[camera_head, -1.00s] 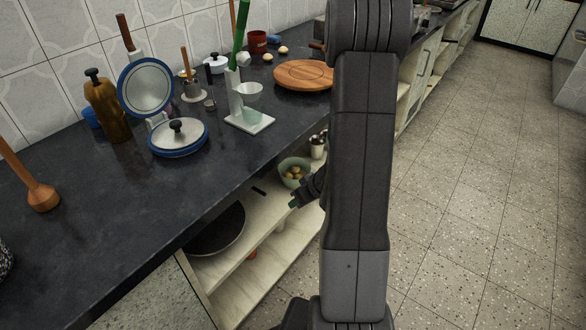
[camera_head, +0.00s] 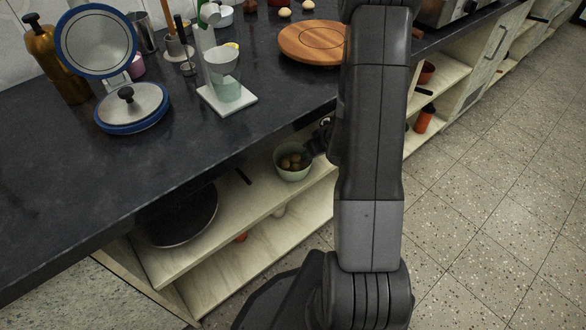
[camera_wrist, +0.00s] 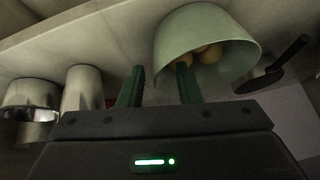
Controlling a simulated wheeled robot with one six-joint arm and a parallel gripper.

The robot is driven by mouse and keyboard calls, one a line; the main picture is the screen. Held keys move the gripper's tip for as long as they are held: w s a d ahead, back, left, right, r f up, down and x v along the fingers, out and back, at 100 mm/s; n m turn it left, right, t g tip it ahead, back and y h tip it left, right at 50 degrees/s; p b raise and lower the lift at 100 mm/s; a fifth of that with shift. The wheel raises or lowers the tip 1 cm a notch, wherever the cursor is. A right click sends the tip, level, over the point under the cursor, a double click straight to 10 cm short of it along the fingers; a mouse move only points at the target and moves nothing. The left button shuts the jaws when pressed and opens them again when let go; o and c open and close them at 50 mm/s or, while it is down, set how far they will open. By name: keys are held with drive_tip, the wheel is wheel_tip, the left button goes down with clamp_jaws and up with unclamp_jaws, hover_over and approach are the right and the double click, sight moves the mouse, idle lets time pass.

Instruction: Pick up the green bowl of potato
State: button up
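The green bowl (camera_head: 291,177) holds several brown-yellow potatoes (camera_head: 293,160). It stands upright on the upper shelf under the dark counter. In the wrist view the pale green bowl (camera_wrist: 180,32) is large, at upper centre right, with potatoes (camera_wrist: 208,53) inside its rim. My gripper (camera_wrist: 158,80) is open, its two dark green fingers apart. One finger overlaps the bowl's rim in the picture; the other is to the left of the bowl. I cannot tell whether the finger touches. In the head view my arm's end is right beside the bowl, and the fingertips are hidden.
Metal tumblers (camera_wrist: 82,92) stand left of my fingers in the wrist view. A dark long-handled utensil (camera_wrist: 275,67) is right of the bowl. A large dark pan (camera_head: 183,217) lies further left on the shelf. The counter (camera_head: 210,150) overhangs the shelf.

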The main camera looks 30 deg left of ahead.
sight(293, 163)
drive_tip(key=b+x, duration=0.1)
drive_tip(key=x, duration=0.2)
drive_tip(key=shift+a+f, duration=0.15)
drive_tip(key=shift+f, duration=0.15)
drive_tip(key=shift+r, duration=0.1)
clamp_jaws()
drive_tip(key=shift+r, duration=0.15)
